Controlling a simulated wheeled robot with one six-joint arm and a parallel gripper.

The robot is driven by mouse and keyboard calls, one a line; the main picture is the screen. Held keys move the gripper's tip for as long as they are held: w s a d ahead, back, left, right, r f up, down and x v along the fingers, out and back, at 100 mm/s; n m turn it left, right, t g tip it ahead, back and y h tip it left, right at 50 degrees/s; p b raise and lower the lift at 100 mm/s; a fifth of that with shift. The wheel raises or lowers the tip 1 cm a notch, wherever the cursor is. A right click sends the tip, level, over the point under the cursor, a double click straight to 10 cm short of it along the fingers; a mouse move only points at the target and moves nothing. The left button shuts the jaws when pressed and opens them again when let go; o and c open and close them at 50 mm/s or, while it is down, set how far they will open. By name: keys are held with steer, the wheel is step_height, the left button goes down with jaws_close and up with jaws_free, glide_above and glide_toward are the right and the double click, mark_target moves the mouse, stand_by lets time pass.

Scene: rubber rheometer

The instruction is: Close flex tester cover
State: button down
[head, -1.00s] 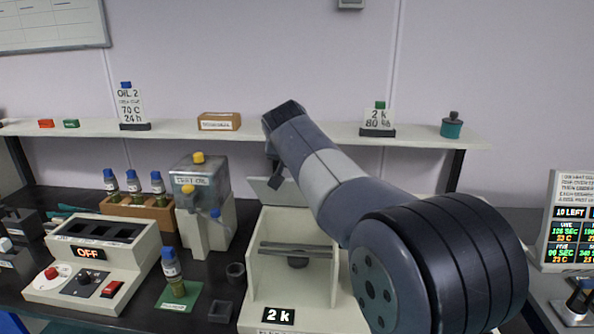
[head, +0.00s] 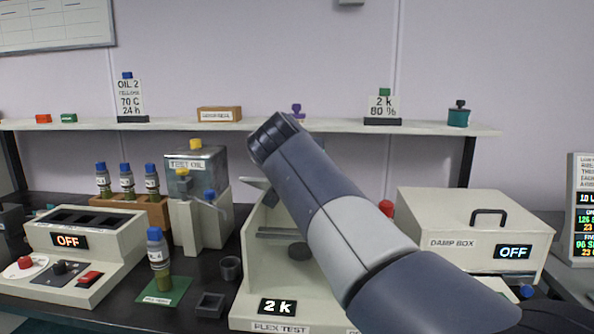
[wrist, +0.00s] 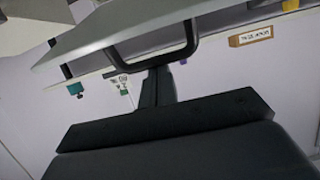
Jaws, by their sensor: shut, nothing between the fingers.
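The flex tester (head: 290,327) is a cream open-fronted box on the bench, marked 2 k. Its inside shows, with grey bars across it. Part of its raised grey cover (head: 253,184) shows at the upper left of the box; my arm hides much of it. In the wrist view a tilted grey panel, apparently this cover (wrist: 130,28), fills the top, with a dark looped handle (wrist: 190,38). My gripper (wrist: 157,72) is shut and empty, its tips at the handle's bar; I cannot tell whether they touch. The head view does not clearly show my gripper.
The damp box (head: 450,215) stands right of the flex tester. The test oil tank (head: 200,160) and a blue-capped bottle (head: 158,255) on a green mat are to the left. A shelf (head: 340,127) with signs and small items runs behind.

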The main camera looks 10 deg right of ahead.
steer(key=s+f+t+b, duration=0.1)
steer(key=f+b, duration=0.1)
steer(key=b, duration=0.3)
steer(key=s+a+f+b, duration=0.1)
steer(key=s+f+b, duration=0.1)
steer(key=b, duration=0.3)
steer(key=s+f+t+b, duration=0.1)
steer(key=f+b, duration=0.3)
steer(key=b, duration=0.1)
steer(key=shift+s+a+f+t+h+b, duration=0.2)
steer(key=shift+t+h+b, duration=0.1)
steer(key=shift+h+b, duration=0.1)
steer(key=shift+s+f+b, duration=0.2)
steer(key=shift+f+b, duration=0.55)
steer(key=shift+b, duration=0.1)
steer(key=shift+a+f, duration=0.1)
steer(key=shift+f, duration=0.15)
steer(key=shift+r, duration=0.1)
step_height(320, 180, up, 5)
steer(key=p, duration=0.4)
steer(key=f+v, duration=0.2)
steer(key=v, duration=0.7)
steer(key=shift+s+b, duration=0.2)
steer(key=shift+b, duration=0.15)
steer(key=shift+f, duration=0.1)
